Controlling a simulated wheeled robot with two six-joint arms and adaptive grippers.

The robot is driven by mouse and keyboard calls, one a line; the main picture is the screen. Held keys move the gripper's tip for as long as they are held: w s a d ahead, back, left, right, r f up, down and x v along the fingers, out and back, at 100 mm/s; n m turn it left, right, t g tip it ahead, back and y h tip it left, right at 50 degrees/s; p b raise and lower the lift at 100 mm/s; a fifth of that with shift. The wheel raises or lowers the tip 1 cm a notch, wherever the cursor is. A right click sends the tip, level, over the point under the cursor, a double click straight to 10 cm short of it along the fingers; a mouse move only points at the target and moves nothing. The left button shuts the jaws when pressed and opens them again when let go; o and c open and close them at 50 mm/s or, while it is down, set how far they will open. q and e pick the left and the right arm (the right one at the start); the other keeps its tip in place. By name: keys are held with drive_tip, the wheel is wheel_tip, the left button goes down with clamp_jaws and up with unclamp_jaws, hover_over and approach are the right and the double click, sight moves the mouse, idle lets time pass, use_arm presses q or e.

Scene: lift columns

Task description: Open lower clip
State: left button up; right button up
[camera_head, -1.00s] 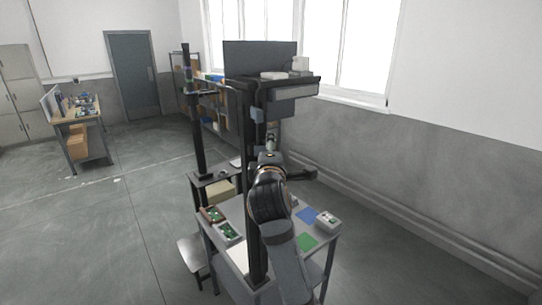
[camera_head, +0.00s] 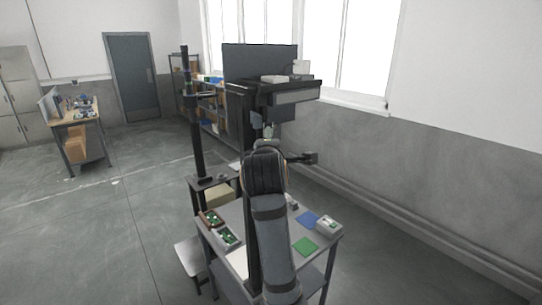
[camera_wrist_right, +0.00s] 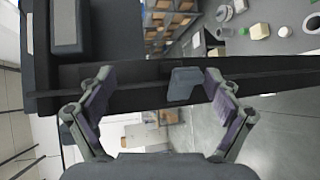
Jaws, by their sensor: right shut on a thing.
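A blue-grey clip (camera_wrist_right: 185,84) sits on a dark bar of the lift column (camera_wrist_right: 130,99) in the right wrist view. My right gripper (camera_wrist_right: 158,74) has a finger on each side of the clip, and is closed on it. The fingers stand well apart, and the contact itself is not clear. In the head view a blue-grey clip also shows small on the column (camera_head: 238,117), above my arm. Which clip is the lower one I cannot tell. My left gripper is in neither view.
A grey table (camera_head: 235,263) around the column's foot carries a green mat (camera_head: 305,247), a blue mat (camera_head: 307,219) and small trays. A monitor (camera_head: 260,57) tops the column. A second thin column (camera_head: 196,130) stands to the left. Open floor lies further left.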

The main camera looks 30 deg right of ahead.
drive_tip(key=shift+s+a+r, duration=0.25)
drive_tip(key=shift+s+r, duration=0.3)
drive_tip(key=shift+r, duration=0.2)
drive_tip(key=shift+c, duration=0.3)
drive_tip(key=shift+s+a, duration=0.35)
drive_tip(key=shift+s, duration=0.15)
drive_tip(key=shift+c, duration=0.8)
drive_tip(key=shift+t, duration=0.3)
drive_tip(key=b+v, duration=0.2)
drive_tip(key=v, duration=0.1)
drive_tip(key=b+v, duration=0.1)
drive_tip(key=v, duration=0.1)
drive_tip(key=shift+s+d+f, duration=0.1)
drive_tip(key=shift+s+d, duration=0.15)
drive_tip(key=shift+d, duration=0.1)
drive_tip(key=shift+c, duration=0.2)
use_arm(q)
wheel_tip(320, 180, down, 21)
drive_tip(key=b, duration=1.8)
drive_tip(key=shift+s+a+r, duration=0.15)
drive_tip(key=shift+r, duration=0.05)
use_arm(e)
drive_tip(key=s+a, duration=0.3)
drive_tip(key=s, duration=0.1)
drive_tip(key=shift+f, duration=0.25)
